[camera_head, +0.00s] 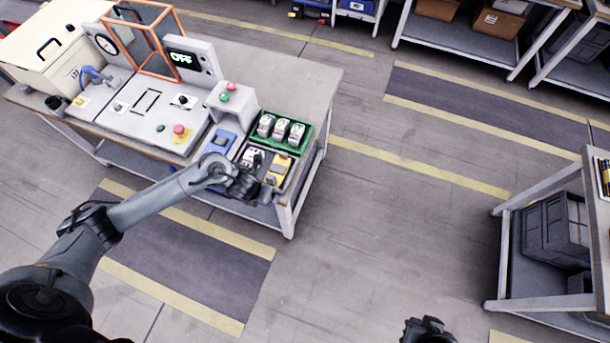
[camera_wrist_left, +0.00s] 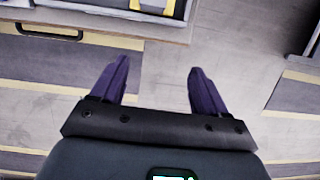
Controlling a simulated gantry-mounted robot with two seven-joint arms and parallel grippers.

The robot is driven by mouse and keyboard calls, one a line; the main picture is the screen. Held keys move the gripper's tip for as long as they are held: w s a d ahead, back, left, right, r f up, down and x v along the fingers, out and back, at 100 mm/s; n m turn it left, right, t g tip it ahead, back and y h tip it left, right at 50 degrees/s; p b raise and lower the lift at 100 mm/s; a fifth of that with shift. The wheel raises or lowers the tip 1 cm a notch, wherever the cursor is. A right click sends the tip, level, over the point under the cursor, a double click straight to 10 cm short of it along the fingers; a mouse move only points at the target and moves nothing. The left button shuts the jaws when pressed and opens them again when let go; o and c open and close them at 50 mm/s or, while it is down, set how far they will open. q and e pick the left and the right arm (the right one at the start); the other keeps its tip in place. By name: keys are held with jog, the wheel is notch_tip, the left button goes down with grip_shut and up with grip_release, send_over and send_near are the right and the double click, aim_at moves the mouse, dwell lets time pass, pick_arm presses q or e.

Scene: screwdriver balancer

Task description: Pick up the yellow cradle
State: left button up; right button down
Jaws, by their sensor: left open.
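The yellow cradle (camera_head: 279,170) sits in a dark tray at the front right corner of the workbench, beside a grey and white part. A yellow piece (camera_wrist_left: 169,6) at the top edge of the left wrist view is probably the same cradle, cut off by the frame. My left gripper (camera_head: 257,192) is just in front of this tray, by the bench's front edge. In the left wrist view its two purple fingers (camera_wrist_left: 159,66) are spread, with only floor between them. My right gripper (camera_head: 428,328) shows at the bottom edge, its fingers unclear.
A green tray (camera_head: 305,142) with several grey blocks lies behind the cradle. A blue tray (camera_head: 217,145) lies to its left. A grey box with red and green buttons (camera_head: 231,98) stands behind. The floor right of the bench is free; another table (camera_head: 558,187) stands far right.

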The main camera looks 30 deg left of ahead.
aim_at(271, 176)
pick_arm(q)
jog(key=shift+t+y, duration=0.3)
jog(key=shift+t, duration=0.2)
jog(key=w+a+b, duration=0.1)
jog(key=w, duration=0.1)
jog(key=w+f, duration=0.1)
jog(key=w, duration=0.1)
jog(key=w+a+b, duration=0.1)
jog(key=w, duration=0.1)
jog(key=shift+w+a+f+b, duration=0.2)
jog(key=shift+a+f+b, duration=0.1)
jog(key=shift+a+f, duration=0.05)
jog(key=shift+w+b+x, duration=0.15)
jog(key=shift+b+x, duration=0.05)
jog(key=shift+x, duration=1.1)
jog(key=shift+w+b+x, duration=0.15)
jog(key=shift+b+x, duration=0.05)
jog(key=shift+x, duration=1.1)
jog(key=shift+w+f, duration=0.2)
jog(key=shift+f, duration=0.25)
jog(key=c, duration=0.8)
jog(key=shift+r, duration=0.15)
